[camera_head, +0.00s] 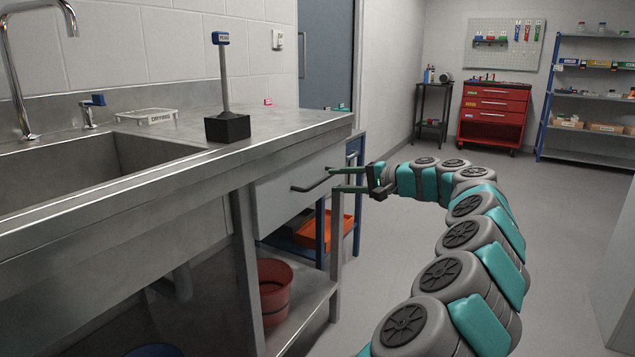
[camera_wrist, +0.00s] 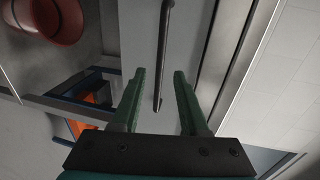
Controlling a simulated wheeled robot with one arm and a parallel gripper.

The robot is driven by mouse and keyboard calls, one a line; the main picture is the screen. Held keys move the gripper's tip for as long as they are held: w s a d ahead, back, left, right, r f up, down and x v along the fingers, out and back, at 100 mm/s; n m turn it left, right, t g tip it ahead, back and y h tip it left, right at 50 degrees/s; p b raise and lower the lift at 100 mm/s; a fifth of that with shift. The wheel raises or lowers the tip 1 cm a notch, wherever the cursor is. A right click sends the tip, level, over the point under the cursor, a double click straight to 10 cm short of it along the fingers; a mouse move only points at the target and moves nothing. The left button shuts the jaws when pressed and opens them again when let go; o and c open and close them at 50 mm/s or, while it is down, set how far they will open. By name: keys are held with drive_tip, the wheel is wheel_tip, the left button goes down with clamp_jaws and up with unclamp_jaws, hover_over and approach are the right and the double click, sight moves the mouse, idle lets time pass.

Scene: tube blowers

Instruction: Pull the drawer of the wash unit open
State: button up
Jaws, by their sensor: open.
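The wash unit (camera_head: 150,210) is a steel counter with a sink on the left. Its drawer (camera_head: 290,192) is a plain grey front under the right end of the counter and looks closed. A dark bar handle (camera_head: 312,186) stands out from the drawer front; it also shows in the wrist view (camera_wrist: 163,55). My gripper (camera_head: 333,179) is open at the handle. In the wrist view my gripper's two green fingers (camera_wrist: 159,75) point at the drawer, with the handle's end between them. I cannot tell whether either finger touches it.
A red bucket (camera_head: 275,290) stands on the wash unit's lower shelf. A blue-framed rack with an orange tray (camera_head: 322,230) is just beyond the drawer. A black-based post (camera_head: 227,125) stands on the counter. A red tool cabinet (camera_head: 493,112) is far back. The floor to the right is clear.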

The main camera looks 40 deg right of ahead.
sight(323, 181)
drive_tip(key=x, duration=0.5)
drive_tip(key=shift+w+a, duration=0.25)
drive_tip(key=shift+w, duration=0.1)
clamp_jaws()
idle(1.1)
